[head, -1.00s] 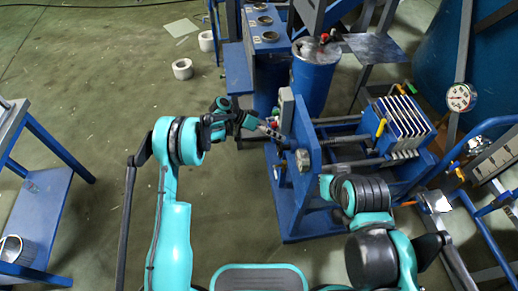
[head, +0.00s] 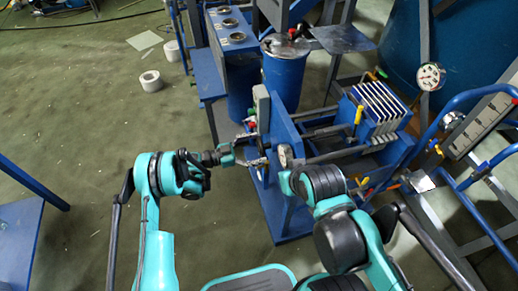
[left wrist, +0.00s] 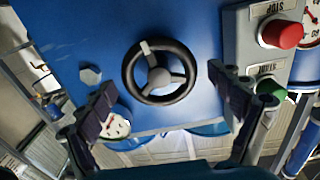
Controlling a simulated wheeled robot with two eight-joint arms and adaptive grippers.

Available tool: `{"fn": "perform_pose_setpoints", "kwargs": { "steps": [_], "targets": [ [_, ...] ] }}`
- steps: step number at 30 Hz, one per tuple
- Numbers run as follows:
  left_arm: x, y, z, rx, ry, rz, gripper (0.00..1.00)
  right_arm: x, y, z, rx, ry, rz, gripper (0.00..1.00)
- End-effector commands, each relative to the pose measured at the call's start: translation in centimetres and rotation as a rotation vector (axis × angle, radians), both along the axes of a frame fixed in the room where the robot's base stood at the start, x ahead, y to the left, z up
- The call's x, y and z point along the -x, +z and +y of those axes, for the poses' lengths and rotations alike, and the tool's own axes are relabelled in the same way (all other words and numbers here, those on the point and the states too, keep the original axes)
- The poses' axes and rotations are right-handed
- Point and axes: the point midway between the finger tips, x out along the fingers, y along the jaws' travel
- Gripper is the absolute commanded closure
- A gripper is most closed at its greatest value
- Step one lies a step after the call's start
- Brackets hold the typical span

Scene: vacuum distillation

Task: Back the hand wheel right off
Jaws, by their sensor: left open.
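The hand wheel (left wrist: 160,72) is a black ring with three spokes and a grey hub. It stands out from a blue upright plate (left wrist: 205,35), seen nearly face-on in the left wrist view. My left gripper (left wrist: 167,108) is open, its dark fingers apart below the wheel's left and right sides, with nothing between them. In the head view my left gripper (head: 257,162) points at the left face of the plate (head: 284,125). I cannot make out the wheel there. My right arm bends in front of the press, and its gripper is hidden.
A control box beside the wheel carries a red STOP button (left wrist: 280,33) and a green START button (left wrist: 270,90), close to the right finger. A hex bolt head (left wrist: 90,75) sits left of the wheel. A blue drum (head: 284,75) stands behind the press.

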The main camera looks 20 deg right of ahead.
Motion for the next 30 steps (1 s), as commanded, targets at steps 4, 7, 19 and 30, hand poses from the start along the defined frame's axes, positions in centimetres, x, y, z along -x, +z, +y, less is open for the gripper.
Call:
{"fn": "perform_pose_setpoints", "kwargs": {
  "steps": [4, 7, 19, 30],
  "targets": [
    [-0.06, 0.01, -0.64, 0.0, 0.002, 0.0, 0.08, 0.0, -0.21, 0.0, 0.0, 0.0, 0.0, 1.0],
    [-0.08, 0.05, -0.67, -0.001, 0.002, 0.001, 0.08, -0.01, -0.18, 0.0, 0.0, 0.0, 0.0, 1.0],
    [-0.07, 0.05, -0.65, -0.001, 0.001, 0.001, 0.58, -0.01, -0.17, 0.0, 0.0, 0.0, 0.0, 1.0],
    [-0.12, 0.04, -0.68, 0.001, 0.001, 0.073, 0.58, 0.0, -0.17, 0.0, 0.0, 0.0, 0.0, 1.0]
  ]
}}
